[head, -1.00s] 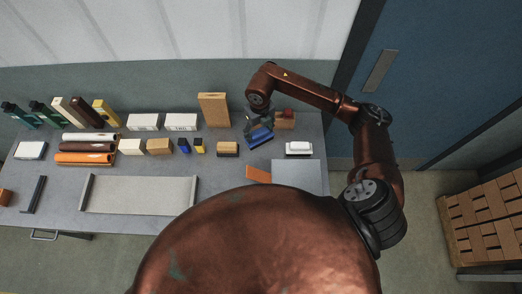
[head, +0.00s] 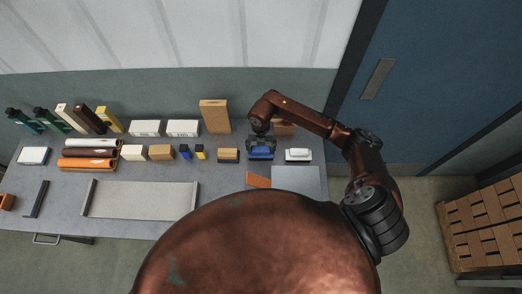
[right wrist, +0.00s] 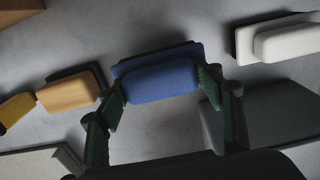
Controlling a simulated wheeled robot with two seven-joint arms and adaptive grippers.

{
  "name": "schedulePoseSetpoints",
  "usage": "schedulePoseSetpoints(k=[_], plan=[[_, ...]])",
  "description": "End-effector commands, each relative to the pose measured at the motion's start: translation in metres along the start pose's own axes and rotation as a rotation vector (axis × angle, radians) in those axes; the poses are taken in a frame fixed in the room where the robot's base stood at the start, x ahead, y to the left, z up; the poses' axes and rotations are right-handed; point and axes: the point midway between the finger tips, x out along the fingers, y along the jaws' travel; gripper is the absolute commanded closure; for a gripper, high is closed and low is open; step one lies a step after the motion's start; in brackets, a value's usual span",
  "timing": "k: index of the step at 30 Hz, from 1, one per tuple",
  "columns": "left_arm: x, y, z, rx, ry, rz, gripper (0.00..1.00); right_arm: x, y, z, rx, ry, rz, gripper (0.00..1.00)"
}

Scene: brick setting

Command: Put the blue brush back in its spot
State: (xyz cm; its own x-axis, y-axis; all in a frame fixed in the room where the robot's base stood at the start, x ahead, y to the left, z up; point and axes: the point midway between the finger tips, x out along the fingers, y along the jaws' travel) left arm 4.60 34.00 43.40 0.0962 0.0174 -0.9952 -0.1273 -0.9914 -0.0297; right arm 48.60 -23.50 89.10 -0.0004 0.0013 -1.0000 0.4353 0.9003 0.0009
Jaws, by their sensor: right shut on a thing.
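The blue brush (head: 260,154) is in the row on the grey table, between a tan brush (head: 228,155) on its left and a white brush (head: 298,155) on its right. My right gripper (head: 261,146) is over it from above. In the right wrist view the blue brush (right wrist: 160,80) lies level between the two fingers of my right gripper (right wrist: 165,92), which is shut on it. It looks at or very near the table top; I cannot tell whether it touches. My left gripper is not in view.
A grey plate (head: 297,180) and an orange piece (head: 258,180) lie in front of the brush. A tall tan box (head: 215,116) and a brown block (head: 284,128) stand behind. Small blue and yellow items (head: 199,152) are further left.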

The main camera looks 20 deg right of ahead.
Motion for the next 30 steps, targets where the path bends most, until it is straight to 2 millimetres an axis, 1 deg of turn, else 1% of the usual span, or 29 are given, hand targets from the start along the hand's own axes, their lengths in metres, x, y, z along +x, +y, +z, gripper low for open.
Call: schedulePoseSetpoints(k=[1,4,15,16,23,30], plan=[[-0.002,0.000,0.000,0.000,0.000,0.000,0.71,0.008,0.000,-0.001,0.001,0.002,-0.001,0.62],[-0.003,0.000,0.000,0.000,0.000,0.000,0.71,0.018,0.000,0.000,0.001,0.001,0.001,0.62],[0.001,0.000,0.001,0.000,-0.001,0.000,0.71,0.024,0.000,0.001,0.000,-0.001,0.000,0.62],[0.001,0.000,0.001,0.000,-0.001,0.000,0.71,0.024,0.000,0.000,0.000,-0.001,-0.001,0.38],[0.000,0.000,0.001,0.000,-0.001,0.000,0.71,0.023,0.000,0.000,-0.001,-0.001,-0.001,0.22],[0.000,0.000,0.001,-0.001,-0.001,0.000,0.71,0.023,0.000,0.000,-0.001,-0.001,0.000,0.21]])
